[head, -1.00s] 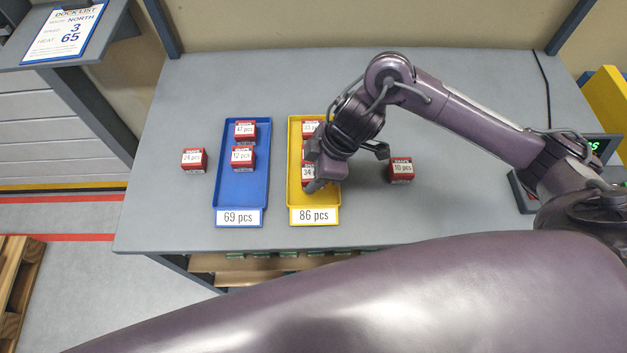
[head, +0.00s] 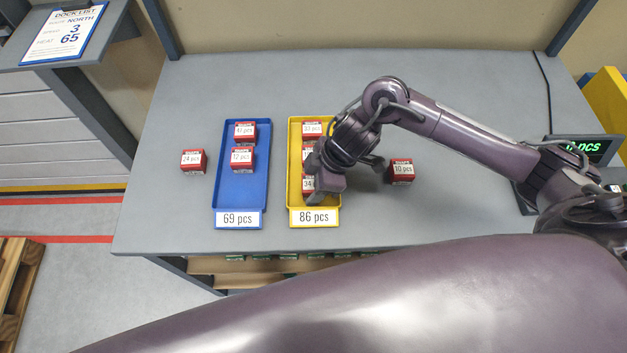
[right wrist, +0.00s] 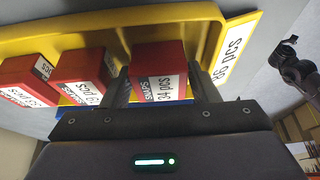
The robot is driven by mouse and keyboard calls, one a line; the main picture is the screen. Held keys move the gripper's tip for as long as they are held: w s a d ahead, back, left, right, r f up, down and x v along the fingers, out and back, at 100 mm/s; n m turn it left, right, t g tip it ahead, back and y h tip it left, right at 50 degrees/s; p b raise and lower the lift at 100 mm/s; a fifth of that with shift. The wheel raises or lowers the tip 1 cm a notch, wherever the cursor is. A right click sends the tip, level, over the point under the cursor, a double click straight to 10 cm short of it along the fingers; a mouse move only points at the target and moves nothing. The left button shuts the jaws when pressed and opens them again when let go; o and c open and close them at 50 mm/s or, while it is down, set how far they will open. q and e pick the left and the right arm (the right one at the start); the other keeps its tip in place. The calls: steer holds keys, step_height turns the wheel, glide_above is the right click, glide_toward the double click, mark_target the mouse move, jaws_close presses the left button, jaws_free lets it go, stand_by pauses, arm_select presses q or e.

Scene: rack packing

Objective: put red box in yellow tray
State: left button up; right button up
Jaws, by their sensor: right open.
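The yellow tray (head: 328,213), labelled 86 pcs, lies on the grey table and holds red boxes in a row. The farthest red box (head: 312,130) reads 33 pcs; the middle red box (right wrist: 80,66) is mostly hidden by my arm in the head view. The nearest red box (head: 308,184) reads 34 pcs. My right gripper (head: 328,182) is low over this end of the tray. The right wrist view shows its open fingers on either side of the 34 pcs box (right wrist: 158,62).
A blue tray (head: 238,194) with two red boxes lies to the left. Loose red boxes stand left of it (head: 193,160) and right of my gripper (head: 401,171). A green-lit display (head: 580,148) stands at the right. The front table strip is clear.

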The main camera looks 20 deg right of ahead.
steer(key=shift+d+r, duration=0.1)
steer(key=shift+r, duration=0.35)
steer(key=p+v, duration=0.1)
steer(key=v, duration=1)
steer(key=shift+s+d+r, duration=0.1)
steer(key=shift+s+d, duration=0.05)
